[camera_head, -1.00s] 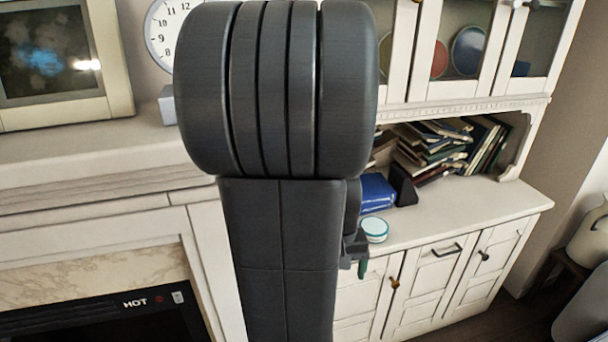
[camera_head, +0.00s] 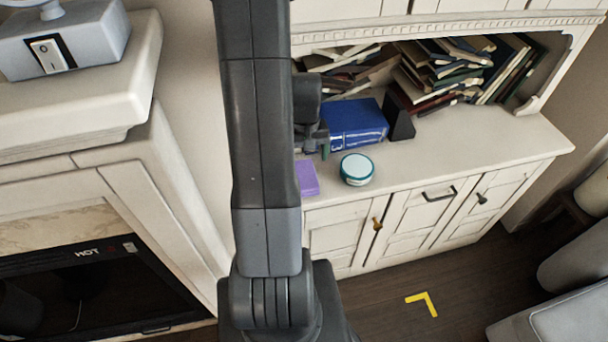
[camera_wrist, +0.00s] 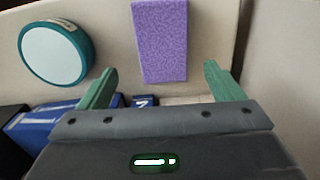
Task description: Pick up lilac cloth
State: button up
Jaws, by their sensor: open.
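The lilac cloth (camera_wrist: 159,40) is a flat, folded purple rectangle on the white cabinet top. In the wrist view it lies ahead of and between my two green fingertips, apart from them. In the head view the cloth (camera_head: 307,177) shows near the cabinet's front edge, its left part hidden behind my arm. My gripper (camera_wrist: 155,88) is open with nothing between its fingers. In the head view only a small part of my gripper (camera_head: 325,150) shows to the right of my arm, just behind the cloth.
A round teal-rimmed tin (camera_head: 357,169) stands right of the cloth; it also shows in the wrist view (camera_wrist: 55,53). A blue book (camera_head: 355,124) and a black bookend (camera_head: 397,118) are behind. Piled books (camera_head: 440,75) fill the shelf. The counter (camera_head: 480,140) is clear on the right.

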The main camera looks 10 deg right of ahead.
aim_at(303, 169)
jog(key=shift+w+a+f+p, duration=0.15)
jog(key=shift+f+p, duration=0.2)
jog(key=shift+f, duration=1.45)
jog(key=shift+w+a+f+p, duration=0.1)
jog(key=shift+f+p, duration=0.2)
jog(key=shift+f, duration=1.45)
jog(key=c, duration=1)
jog(key=shift+c, duration=0.3)
jog(key=shift+r, duration=0.15)
notch_tip(303, 169, up, 10)
jog(key=shift+f+b, duration=0.15)
jog(key=shift+b, duration=0.4)
